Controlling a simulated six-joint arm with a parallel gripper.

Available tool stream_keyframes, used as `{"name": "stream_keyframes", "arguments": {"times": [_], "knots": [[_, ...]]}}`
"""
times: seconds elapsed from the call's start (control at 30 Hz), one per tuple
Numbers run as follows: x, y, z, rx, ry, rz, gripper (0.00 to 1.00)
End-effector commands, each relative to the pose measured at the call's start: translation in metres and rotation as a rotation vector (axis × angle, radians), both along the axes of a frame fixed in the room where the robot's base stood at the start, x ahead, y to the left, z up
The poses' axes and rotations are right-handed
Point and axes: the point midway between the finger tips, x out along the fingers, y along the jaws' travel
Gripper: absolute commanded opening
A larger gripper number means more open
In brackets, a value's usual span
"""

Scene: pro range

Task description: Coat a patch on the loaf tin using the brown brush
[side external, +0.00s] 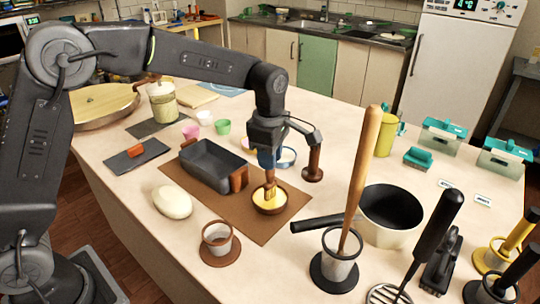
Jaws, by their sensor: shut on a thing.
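The dark grey loaf tin (212,172) stands upright on a brown mat (215,212), with a brown grip at each end. My gripper (269,163) points down just right of the tin, shut on the brown brush (270,180). The brush is close to upright, its lower end at a small brown bowl (270,209) of yellow content on the mat's right part. I cannot tell how deep the brush tip sits in the yellow.
Pale dough (172,201) lies left of the mat. A tall wooden handle (361,180) rises from a holder at right, near a black-lined pan (390,209). A brown knobbed thing (313,168) stands close right of my gripper.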

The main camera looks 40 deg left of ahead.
Motion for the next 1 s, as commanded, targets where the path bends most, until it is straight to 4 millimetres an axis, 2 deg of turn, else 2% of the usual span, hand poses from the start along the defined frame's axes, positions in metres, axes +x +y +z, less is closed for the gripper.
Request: {"name": "stream_keyframes", "arguments": {"times": [0.07,0.8,1.0], "knots": [[-0.001,0.000,0.000,0.002,0.005,-0.001,0.00],[0.000,0.000,0.058,0.000,0.000,0.000,0.00],[0.000,0.000,0.068,0.001,0.001,0.000,0.00]]}}
